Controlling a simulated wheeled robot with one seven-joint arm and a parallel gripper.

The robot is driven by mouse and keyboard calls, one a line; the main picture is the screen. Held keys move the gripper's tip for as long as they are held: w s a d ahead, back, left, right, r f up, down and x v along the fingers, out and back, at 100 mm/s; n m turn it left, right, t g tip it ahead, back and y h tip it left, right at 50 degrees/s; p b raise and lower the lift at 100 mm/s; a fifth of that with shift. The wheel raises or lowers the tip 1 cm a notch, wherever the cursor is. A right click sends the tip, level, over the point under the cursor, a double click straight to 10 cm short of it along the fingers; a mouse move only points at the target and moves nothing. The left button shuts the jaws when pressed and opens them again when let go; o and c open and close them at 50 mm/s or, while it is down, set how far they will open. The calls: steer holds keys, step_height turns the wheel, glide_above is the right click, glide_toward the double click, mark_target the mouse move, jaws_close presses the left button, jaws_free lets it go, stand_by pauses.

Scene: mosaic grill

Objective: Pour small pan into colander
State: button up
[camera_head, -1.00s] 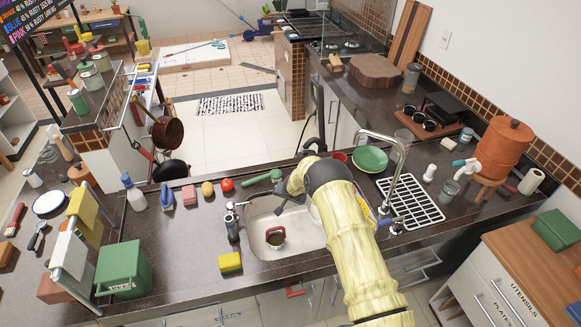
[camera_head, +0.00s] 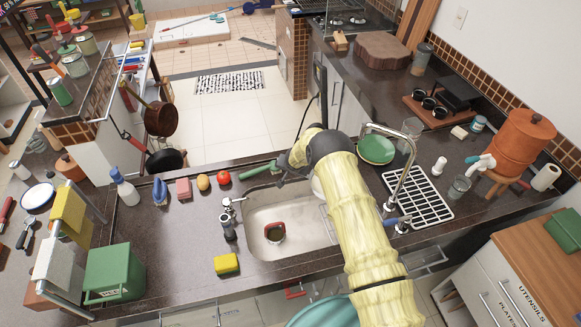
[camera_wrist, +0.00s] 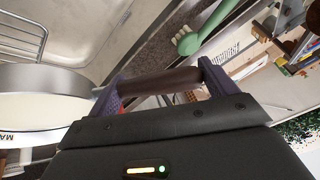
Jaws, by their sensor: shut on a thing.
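In the wrist view, my gripper (camera_wrist: 160,82) is shut on a brown handle between its two purple fingers. A round steel-rimmed vessel with pale inside, seemingly the small pan (camera_wrist: 42,108), lies left of the fingers; the handle seems to belong to it. In the head view my forearm hides the gripper, and only a pale sliver of the vessel (camera_head: 318,187) shows beside it, over the back of the sink. I cannot make out a colander for certain. A round thing with a red handle (camera_head: 275,231) sits in the sink.
The steel sink (camera_head: 262,208) has a tap (camera_head: 398,180) and a drying rack (camera_head: 416,197) on its right. A green plate (camera_head: 376,149) is behind it. A green long-handled utensil (camera_head: 258,170) lies at the back edge.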

steer(key=shift+r, duration=0.2)
steer(key=shift+s+r+t+y+p, duration=0.15)
steer(key=shift+r+t+y+p, duration=0.15)
steer(key=shift+r, duration=0.3)
steer(key=shift+t+y, duration=0.8)
steer(key=shift+s+d+r+b, duration=0.1)
steer(key=shift+d+r+b, duration=0.05)
steer(key=shift+r+b, duration=0.5)
steer(key=shift+s+d+r+b, duration=0.1)
steer(key=shift+r+b, duration=0.35)
steer(key=shift+r, duration=0.4)
steer(key=shift+s+d+r+b, duration=0.1)
steer(key=shift+d+r+b, duration=0.05)
steer(key=shift+r+b, duration=0.5)
steer(key=shift+r, duration=0.1)
step_height(320, 180, up, 6)
steer(key=s+d+m+t+y+b, duration=0.1)
steer(key=s+d+t+y+b, duration=0.1)
steer(key=b, duration=0.2)
steer(key=shift+s+d+t+y+b, duration=0.2)
steer(key=shift+t+y+b, duration=0.1)
steer(key=shift+t, duration=0.1)
